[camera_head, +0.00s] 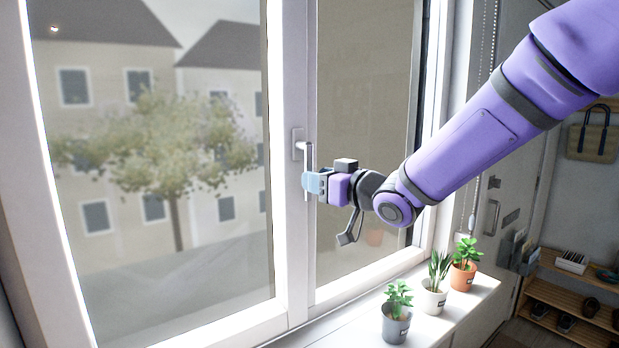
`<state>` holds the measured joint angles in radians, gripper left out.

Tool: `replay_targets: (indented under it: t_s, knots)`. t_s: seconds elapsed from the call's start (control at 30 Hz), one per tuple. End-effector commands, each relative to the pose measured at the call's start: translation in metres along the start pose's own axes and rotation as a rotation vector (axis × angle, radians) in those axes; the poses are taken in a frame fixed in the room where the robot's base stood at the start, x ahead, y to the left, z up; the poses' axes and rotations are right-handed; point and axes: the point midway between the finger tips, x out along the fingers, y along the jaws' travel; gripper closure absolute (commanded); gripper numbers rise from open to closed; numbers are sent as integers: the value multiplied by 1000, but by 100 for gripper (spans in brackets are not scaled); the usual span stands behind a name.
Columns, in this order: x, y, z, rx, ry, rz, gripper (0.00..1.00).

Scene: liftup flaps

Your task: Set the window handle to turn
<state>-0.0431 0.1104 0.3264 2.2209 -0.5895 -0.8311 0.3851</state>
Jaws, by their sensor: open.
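The window handle (308,158) is a light grey lever on the middle frame post of the white window (291,250). It hangs downward from its base plate near the top. My gripper (309,183) is open, with its light-blue fingers at the lower part of the lever. The fingers partly hide the lever, and I cannot tell whether they touch it. Both window panes look closed.
Potted plants stand on the white sill (449,310): one in a grey pot (396,327), one in a white pot (434,300) and one in an orange pot (462,277). A beaded cord (484,120) hangs at the right. Shelves (570,310) stand beyond.

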Motion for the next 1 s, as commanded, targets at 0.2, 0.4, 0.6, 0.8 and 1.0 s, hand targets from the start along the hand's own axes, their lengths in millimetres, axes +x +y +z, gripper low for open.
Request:
replay_targets:
  t_s: [0.2, 0.4, 0.6, 0.8, 1.0]
  knots:
    - [24, 0, 0, 0, 0, -1, 58]
    - [30, 0, 0, 0, 0, 0, 58]
    - [30, 0, 0, 0, 0, 0, 58]
    - [30, 0, 0, 0, 0, 1, 100]
    - [30, 0, 0, 2, 0, 1, 100]
